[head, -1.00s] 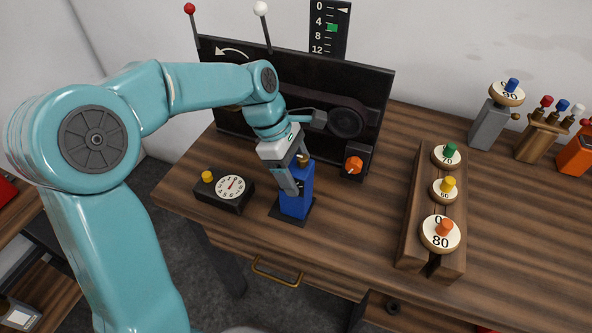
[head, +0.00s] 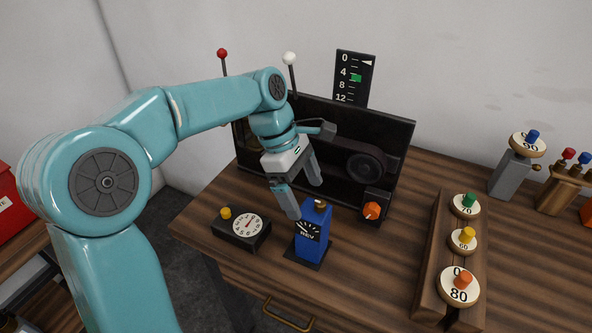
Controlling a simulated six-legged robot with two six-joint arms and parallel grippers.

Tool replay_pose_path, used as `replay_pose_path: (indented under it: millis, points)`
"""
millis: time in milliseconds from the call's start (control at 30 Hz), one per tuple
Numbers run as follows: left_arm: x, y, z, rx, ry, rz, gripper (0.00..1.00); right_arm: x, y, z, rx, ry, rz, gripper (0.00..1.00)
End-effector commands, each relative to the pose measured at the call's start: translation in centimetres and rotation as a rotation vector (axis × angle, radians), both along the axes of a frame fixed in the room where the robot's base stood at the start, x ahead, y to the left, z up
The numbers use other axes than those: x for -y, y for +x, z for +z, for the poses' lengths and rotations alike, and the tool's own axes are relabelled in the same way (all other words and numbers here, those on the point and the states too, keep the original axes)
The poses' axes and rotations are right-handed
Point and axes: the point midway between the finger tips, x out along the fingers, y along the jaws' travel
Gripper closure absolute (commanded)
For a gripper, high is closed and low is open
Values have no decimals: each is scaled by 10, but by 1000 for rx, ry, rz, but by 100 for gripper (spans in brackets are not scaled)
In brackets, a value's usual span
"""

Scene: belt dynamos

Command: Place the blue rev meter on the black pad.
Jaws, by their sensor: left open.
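The blue rev meter (head: 313,236) stands upright on the black pad (head: 308,262) near the front of the wooden bench. Its white dial faces the front, and a brass-coloured knob is on top. The pad's edges show around its base. My left gripper (head: 304,202) is open, above and slightly behind the meter, with its fingers apart. One finger overlaps the meter's upper left in the picture; I cannot tell whether it touches. My right gripper is not in view.
A black box with a dial and yellow button (head: 240,230) sits left of the pad. Behind stands a dark panel with a wheel and an orange knob (head: 371,210). A wooden rack (head: 431,269) holds numbered discs at right. Bench between is clear.

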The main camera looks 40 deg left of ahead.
Motion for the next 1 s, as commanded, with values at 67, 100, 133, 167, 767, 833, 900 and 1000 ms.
replay_pose_path:
  millis: [67,100,133,167,767,833,900,1000]
  points:
    - [-7,-1,18,3,1,1,6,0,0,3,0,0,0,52]
    - [-10,-2,24,3,1,1,6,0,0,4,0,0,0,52]
    - [-11,-2,29,2,0,1,6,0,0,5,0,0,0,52]
    - [-13,-2,33,2,0,1,6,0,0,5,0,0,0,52]
    - [-19,-5,48,-1,0,-2,6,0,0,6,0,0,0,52]
    - [-19,-5,48,-1,0,-2,6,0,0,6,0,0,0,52]
    - [-19,-5,47,-1,0,-2,6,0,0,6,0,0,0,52]
    - [-19,-5,47,-1,0,-1,6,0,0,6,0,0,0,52]
